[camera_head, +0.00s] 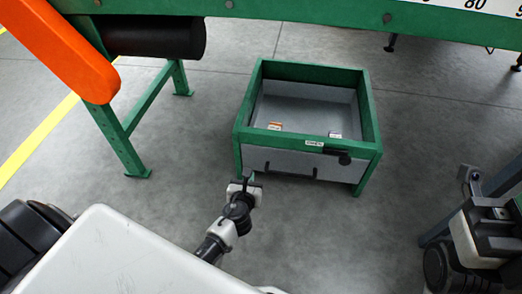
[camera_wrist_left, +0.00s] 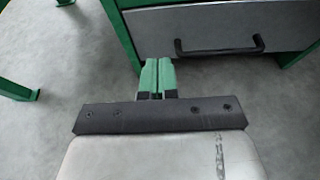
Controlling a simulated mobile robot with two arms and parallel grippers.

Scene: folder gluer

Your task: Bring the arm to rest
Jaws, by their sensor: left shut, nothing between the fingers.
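My left gripper (camera_head: 245,181) is low over the floor, just in front of the left part of the green and grey drawer unit. In the left wrist view its two green-tipped fingers (camera_wrist_left: 157,78) are together, with nothing between them. The fingers point toward the drawer unit's left front leg and appear apart from it.
The drawer unit (camera_head: 374,112) is open on top, with small labelled items inside. Its black handle (camera_wrist_left: 220,48) is right of my left fingers. A green machine frame (camera_head: 122,142) with a black roller (camera_head: 155,36) and orange guard (camera_head: 62,48) stands left. Grey floor is clear between them.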

